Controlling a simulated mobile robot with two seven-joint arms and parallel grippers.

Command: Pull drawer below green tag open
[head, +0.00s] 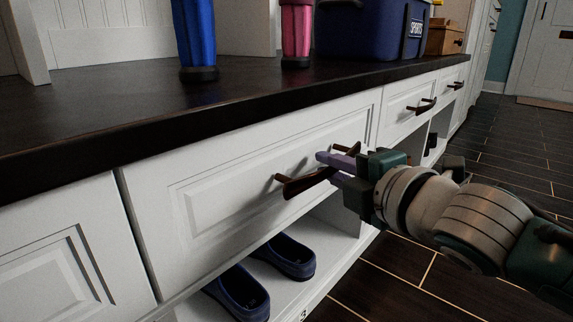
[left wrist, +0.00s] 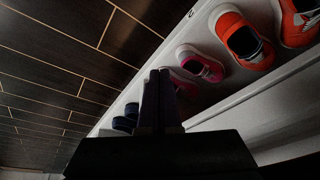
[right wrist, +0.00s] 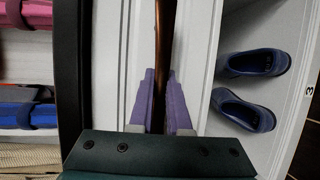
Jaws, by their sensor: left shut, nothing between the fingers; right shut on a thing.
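A white panelled drawer (head: 235,175) sits under the dark countertop, with a dark brown bar handle (head: 305,184). My right gripper (head: 331,168) is shut on this handle near its right end, with one purple finger on either side. The right wrist view shows the handle (right wrist: 162,45) running between the fingers (right wrist: 161,95). The drawer front looks about flush with the cabinet. No green tag shows in any view. My left gripper (left wrist: 158,78) is shut and empty, near a shelf of shoes in the left wrist view.
Dark blue shoes (head: 285,256) stand in the open cubby below the drawer. The dark plank floor (head: 500,140) at the right is clear.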

